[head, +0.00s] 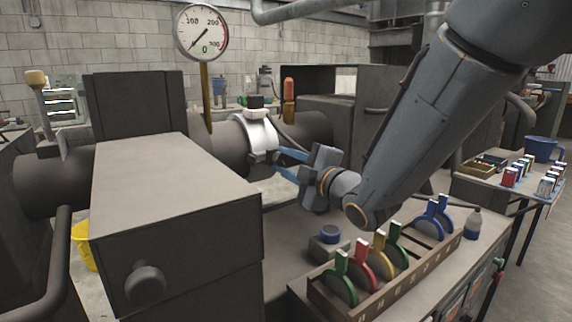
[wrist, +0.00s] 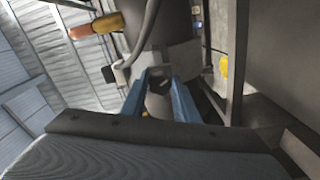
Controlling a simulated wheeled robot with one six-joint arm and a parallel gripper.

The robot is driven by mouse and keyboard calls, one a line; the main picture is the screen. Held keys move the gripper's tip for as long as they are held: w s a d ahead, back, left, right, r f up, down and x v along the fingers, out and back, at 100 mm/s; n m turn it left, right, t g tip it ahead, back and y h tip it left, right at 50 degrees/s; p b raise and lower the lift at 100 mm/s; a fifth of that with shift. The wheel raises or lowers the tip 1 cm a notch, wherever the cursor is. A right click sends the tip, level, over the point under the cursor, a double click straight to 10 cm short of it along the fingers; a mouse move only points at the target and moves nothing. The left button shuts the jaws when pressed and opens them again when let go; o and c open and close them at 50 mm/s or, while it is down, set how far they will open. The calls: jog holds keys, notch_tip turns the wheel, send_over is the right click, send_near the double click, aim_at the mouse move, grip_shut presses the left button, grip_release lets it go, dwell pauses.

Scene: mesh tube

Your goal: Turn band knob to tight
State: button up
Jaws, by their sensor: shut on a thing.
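A pale metal band (head: 259,134) wraps around the dark horizontal pipe (head: 312,130) in the head view. The dark band knob (head: 262,158) sits low on the front of the band. My gripper (head: 281,164) reaches it from the right with its blue fingers. In the wrist view the fingers (wrist: 165,98) close on both sides of the dark round knob (wrist: 158,103). The fingers partly hide the knob, and I cannot read its turn position. A round gauge (head: 201,31) stands on a post behind, its needle pointing to the lower left.
A large grey box (head: 175,205) stands in front at left. A wooden rack (head: 385,275) of coloured-handled discs lies below my arm. A small blue-topped block (head: 329,240) and a bottle (head: 473,223) stand on the bench. An orange-topped handle (head: 289,98) rises behind the pipe.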

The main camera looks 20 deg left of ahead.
jog(key=m, duration=0.5)
jog(key=shift+m, duration=0.3)
jog(key=m+p, duration=0.1)
jog(key=m, duration=0.5)
jog(key=shift+s+a+f, duration=0.1)
jog(key=m+p, duration=0.1)
jog(key=m, duration=0.4)
jog(key=shift+m, duration=0.4)
jog(key=m+p, duration=0.2)
jog(key=m, duration=0.3)
jog(key=shift+s+a, duration=0.1)
jog(key=shift+m, duration=0.3)
jog(key=o, duration=1.1)
jog(key=shift+c, duration=0.2)
